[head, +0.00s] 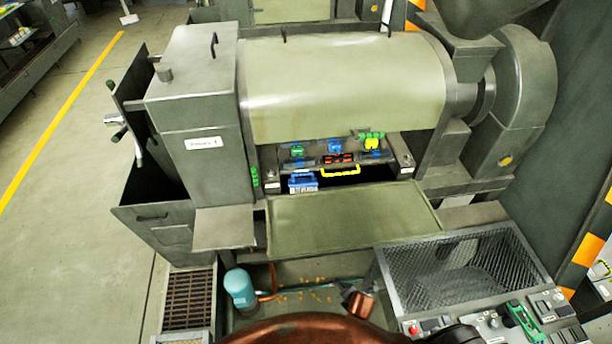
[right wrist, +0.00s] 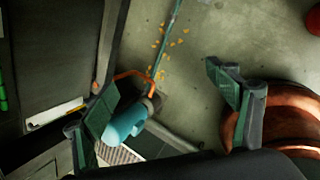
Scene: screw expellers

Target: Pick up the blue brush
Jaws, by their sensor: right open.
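A small blue piece with a white, striped lower part (head: 303,182) sits at the front left of the machine's dark opening in the head view. It may be the blue brush, but it is too small to be sure. My right gripper (right wrist: 160,76) is open in the right wrist view, with nothing between its fingers. The brush does not show in the right wrist view. My left gripper is not in view.
A yellow handle (head: 341,171) and coloured parts lie in the opening under the large drum (head: 340,80). A flat green panel (head: 350,222) projects below it. A mesh cover (head: 462,270) and control panel (head: 500,325) stand at lower right. Yellow bits (head: 312,290) lie below.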

